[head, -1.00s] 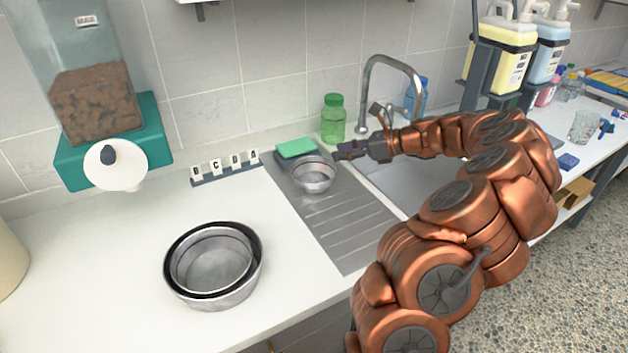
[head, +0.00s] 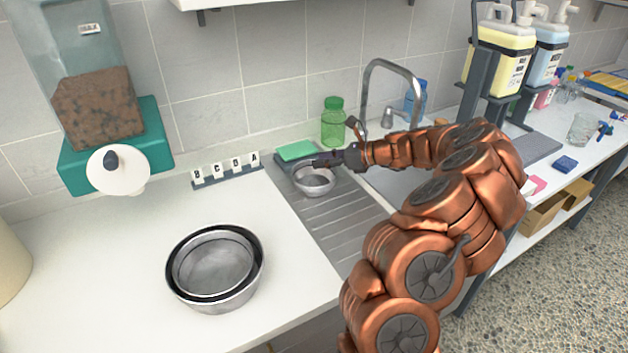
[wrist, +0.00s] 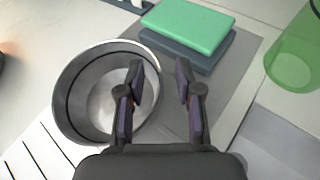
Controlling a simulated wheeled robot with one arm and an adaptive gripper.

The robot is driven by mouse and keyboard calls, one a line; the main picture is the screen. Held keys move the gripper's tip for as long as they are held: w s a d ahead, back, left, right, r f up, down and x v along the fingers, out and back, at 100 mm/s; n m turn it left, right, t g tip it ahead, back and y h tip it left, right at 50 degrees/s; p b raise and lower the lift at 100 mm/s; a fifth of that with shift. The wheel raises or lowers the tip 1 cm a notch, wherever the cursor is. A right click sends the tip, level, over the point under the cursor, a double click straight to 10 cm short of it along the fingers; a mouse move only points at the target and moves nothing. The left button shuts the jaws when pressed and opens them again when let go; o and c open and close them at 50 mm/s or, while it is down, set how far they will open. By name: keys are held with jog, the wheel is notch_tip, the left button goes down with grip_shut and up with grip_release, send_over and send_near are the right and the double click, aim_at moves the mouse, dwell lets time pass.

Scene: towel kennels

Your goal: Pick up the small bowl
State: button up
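The small metal bowl (head: 314,180) stands upright on the ribbed steel drainboard of the sink. In the wrist view the bowl (wrist: 73,95) is at the left, its right rim passing beneath my gripper. My gripper (wrist: 158,68) is open and empty. Its left finger is over the inside of the bowl and its right finger is outside, right of the rim. In the head view my gripper (head: 325,160) is at the bowl's back right rim, coming in from the right. I cannot tell how high the fingertips are over the rim.
A green sponge (head: 296,150) lies on a dark holder just behind the bowl, with a green bottle (head: 333,122) and the tap (head: 392,66) nearby. Larger nested bowls (head: 213,268) stand on the white counter at front left. Letter blocks (head: 226,168) stand behind. The counter between is clear.

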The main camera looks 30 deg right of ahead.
jog(key=shift+c, duration=0.3)
grip_shut()
jog(key=shift+r, duration=0.15)
